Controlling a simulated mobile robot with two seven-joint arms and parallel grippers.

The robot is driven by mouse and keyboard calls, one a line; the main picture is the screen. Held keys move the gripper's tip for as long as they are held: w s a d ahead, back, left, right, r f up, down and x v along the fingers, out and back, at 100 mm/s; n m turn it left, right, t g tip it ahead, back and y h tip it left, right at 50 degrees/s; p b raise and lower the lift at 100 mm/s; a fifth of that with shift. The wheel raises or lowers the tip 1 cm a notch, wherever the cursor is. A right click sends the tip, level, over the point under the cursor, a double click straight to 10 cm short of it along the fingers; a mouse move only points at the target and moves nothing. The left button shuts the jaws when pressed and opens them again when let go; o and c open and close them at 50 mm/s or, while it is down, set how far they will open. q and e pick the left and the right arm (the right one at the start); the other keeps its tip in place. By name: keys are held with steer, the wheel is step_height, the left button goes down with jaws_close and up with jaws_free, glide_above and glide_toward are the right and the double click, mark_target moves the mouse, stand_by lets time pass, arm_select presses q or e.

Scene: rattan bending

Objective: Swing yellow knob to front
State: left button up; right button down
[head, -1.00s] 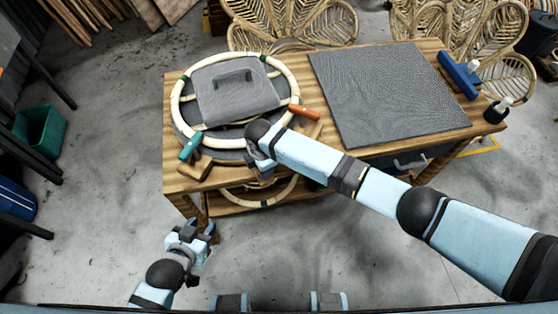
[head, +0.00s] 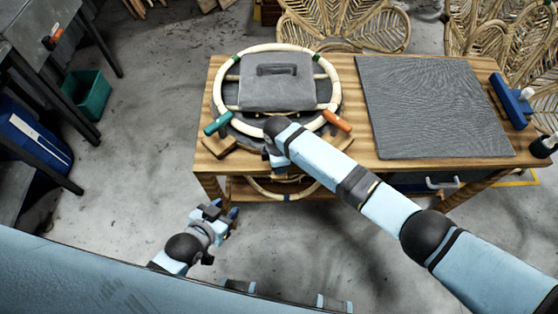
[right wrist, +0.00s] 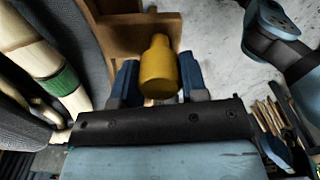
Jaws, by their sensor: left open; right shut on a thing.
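The yellow knob (right wrist: 158,68) shows in the right wrist view, between the blue fingers of my right gripper (right wrist: 158,84), which is shut on it. A brown wooden piece (right wrist: 128,36) is behind the knob. In the head view my right arm reaches to the table's front edge below the round rattan ring (head: 332,96); its wrist hides the knob there. My left gripper (head: 226,214) is open and empty, low over the floor in front of the table.
The wooden table (head: 352,140) holds the ring with a grey weight (head: 276,88), a green handle (head: 217,124), an orange handle (head: 337,120) and a dark mat (head: 430,105). Rattan chairs (head: 345,22) stand behind. A green bin (head: 88,95) is at left.

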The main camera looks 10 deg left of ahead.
steer(key=c, duration=0.7)
jaws_free()
steer(key=shift+o, duration=0.2)
step_height(320, 180, up, 14)
steer(key=shift+b, duration=0.35)
steer(key=shift+f, duration=0.1)
